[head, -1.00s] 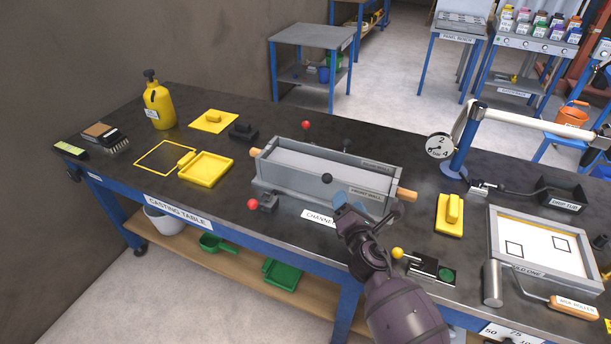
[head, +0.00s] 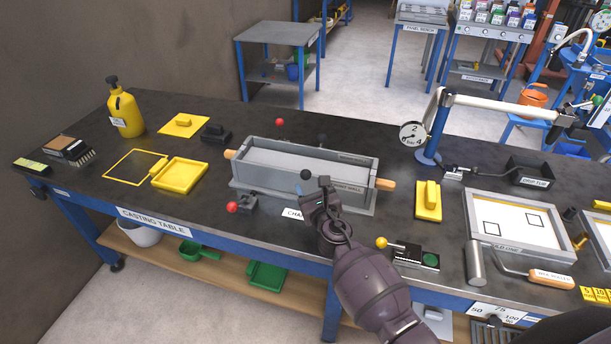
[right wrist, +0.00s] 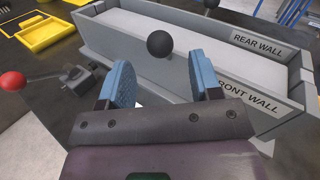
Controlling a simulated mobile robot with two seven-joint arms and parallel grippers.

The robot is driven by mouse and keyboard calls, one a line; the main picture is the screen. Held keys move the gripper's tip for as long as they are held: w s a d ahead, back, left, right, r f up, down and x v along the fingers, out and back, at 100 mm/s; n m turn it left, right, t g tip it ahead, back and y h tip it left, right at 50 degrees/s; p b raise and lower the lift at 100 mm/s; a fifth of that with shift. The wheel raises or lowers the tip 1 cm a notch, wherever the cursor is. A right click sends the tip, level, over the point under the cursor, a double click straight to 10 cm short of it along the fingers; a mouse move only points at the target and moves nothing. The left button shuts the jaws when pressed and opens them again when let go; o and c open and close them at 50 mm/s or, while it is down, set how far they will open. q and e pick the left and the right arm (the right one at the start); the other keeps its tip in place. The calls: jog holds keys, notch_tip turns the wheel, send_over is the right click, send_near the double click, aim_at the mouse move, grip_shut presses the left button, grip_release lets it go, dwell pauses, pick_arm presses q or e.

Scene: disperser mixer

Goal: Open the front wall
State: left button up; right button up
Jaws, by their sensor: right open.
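The front wall (right wrist: 180,98) is the near long side of a grey trough-like mould on the casting table, and it stands upright. Its label shows in the right wrist view, as does the rear wall (right wrist: 262,44) behind it. A black ball knob (right wrist: 160,44) sits at the front wall's upper middle; it also shows in the head view (head: 306,174). My right gripper (right wrist: 164,76) is open and empty, its blue-padded fingers on either side of and just short of the knob. In the head view my right gripper (head: 320,190) covers part of the front wall. My left gripper is not in view.
A red-knobbed clamp lever (head: 233,207) stands left of the mould's front; another red knob (head: 280,122) is behind it. A yellow-knobbed device (head: 382,243) and a yellow float (head: 428,200) are to the right.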

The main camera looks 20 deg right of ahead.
aim_at(307, 179)
jog(key=shift+w+b, duration=0.6)
jog(key=shift+w, duration=2.2)
grip_shut()
